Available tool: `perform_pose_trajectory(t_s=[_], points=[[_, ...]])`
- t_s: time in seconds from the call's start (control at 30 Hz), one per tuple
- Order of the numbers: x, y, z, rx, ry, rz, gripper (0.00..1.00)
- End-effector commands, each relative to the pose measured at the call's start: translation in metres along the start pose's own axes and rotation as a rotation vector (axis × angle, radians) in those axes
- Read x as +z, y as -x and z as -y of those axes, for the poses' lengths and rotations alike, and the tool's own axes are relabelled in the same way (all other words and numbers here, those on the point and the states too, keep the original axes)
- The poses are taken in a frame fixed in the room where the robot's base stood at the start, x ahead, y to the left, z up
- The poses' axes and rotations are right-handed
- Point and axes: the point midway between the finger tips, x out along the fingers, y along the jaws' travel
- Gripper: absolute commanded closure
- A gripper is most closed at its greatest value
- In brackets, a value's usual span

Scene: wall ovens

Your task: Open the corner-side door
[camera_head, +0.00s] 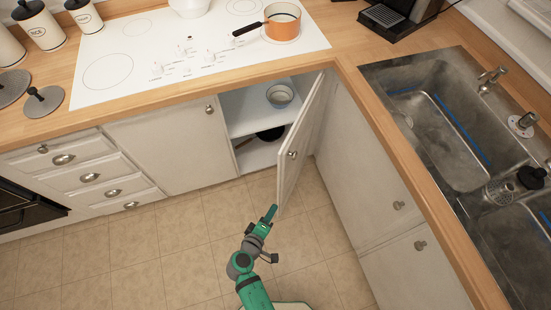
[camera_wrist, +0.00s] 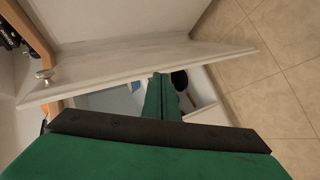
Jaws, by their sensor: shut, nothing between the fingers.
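The corner-side door (camera_head: 301,140) is a white cabinet door beside the inner corner of the counter. It stands wide open, swung out from the cabinet opening, with a round metal knob (camera_head: 292,154) on its face. In the wrist view the door (camera_wrist: 150,58) crosses the upper part of the picture, with its knob (camera_wrist: 44,75) at the left. My gripper (camera_head: 270,213) is shut and empty, low in front of the opening near the door's free lower end. It also shows in the wrist view (camera_wrist: 158,78). I cannot tell whether it touches the door.
Inside the open cabinet (camera_head: 245,115) are shelves with a pot (camera_head: 280,95) and a dark pan (camera_head: 270,133). A closed door (camera_head: 172,148) and drawers (camera_head: 90,178) lie to the left. Sink-side cabinets (camera_head: 365,170) bound the right. The tiled floor (camera_head: 150,250) is clear.

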Motion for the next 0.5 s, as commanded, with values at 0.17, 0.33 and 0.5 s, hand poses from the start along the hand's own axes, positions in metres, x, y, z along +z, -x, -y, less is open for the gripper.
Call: perform_pose_trajectory(t_s=[0.17,0.33,0.5], points=[[-0.063,-0.017,-0.042,0.208,0.103,0.083,1.00],[-0.111,-0.008,-0.079,0.381,0.140,0.148,1.00],[-0.137,0.005,-0.099,0.478,0.145,0.183,1.00]])
